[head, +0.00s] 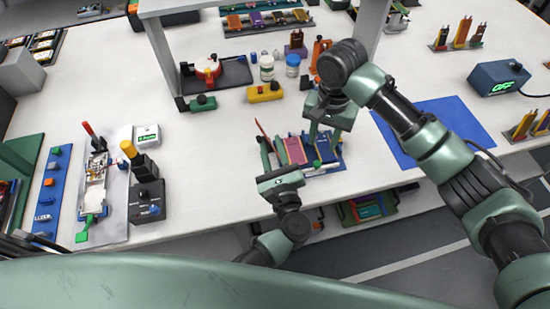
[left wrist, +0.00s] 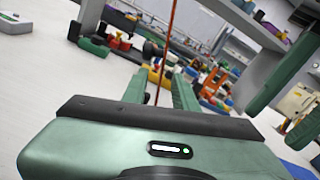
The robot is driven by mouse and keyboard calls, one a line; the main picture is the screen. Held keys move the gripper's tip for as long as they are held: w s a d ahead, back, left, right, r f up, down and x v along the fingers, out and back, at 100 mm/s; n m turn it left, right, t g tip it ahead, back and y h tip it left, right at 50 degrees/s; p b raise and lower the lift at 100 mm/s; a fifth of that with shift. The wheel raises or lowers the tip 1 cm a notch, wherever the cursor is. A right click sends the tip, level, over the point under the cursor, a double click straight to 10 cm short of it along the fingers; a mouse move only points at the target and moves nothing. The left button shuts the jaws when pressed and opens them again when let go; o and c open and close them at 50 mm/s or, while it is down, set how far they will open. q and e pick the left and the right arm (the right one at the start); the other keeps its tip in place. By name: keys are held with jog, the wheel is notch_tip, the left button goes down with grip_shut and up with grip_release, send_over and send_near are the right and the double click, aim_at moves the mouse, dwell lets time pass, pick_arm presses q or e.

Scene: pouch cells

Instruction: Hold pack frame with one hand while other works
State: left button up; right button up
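The pack frame (head: 322,165) appears as a blue tray near the table's front edge in the head view, with pink and purple flat cells (head: 292,149) on it. My left gripper (head: 270,150) is at its left side, fingers pointing away from me. In the left wrist view its two green fingers (left wrist: 160,90) stand apart, with a thin red upright strip (left wrist: 168,45) showing between them. I cannot tell whether they touch the frame. My right gripper (head: 322,135) points down over the frame's right part. Its fingertips are partly hidden among the parts there.
A blue mat (head: 415,125) lies right of the frame. A yellow block (head: 264,93) and white jars (head: 267,68) stand behind it. A black control box with a yellow-topped lever (head: 147,190) stands to the left. White table is clear between the box and frame.

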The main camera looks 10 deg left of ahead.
pick_arm(q)
jog(key=shift+x, duration=0.85)
grip_shut()
dwell(1.1)
pick_arm(e)
jog(key=c, duration=0.3)
jog(key=shift+s+d+f, duration=0.15)
jog(key=shift+s+d, duration=0.1)
grip_shut()
jog(key=shift+n, duration=0.7)
jog(key=shift+s+d+f, duration=0.15)
jog(key=shift+s+f, duration=0.3)
jog(key=shift+f, duration=1.2)
jog(key=shift+s+d+f, duration=0.15)
jog(key=shift+s+f, duration=0.3)
jog(key=shift+f, duration=1.25)
jog(key=shift+s+d+f, duration=0.15)
jog(key=shift+s+f, duration=0.3)
jog(key=shift+f, duration=1.2)
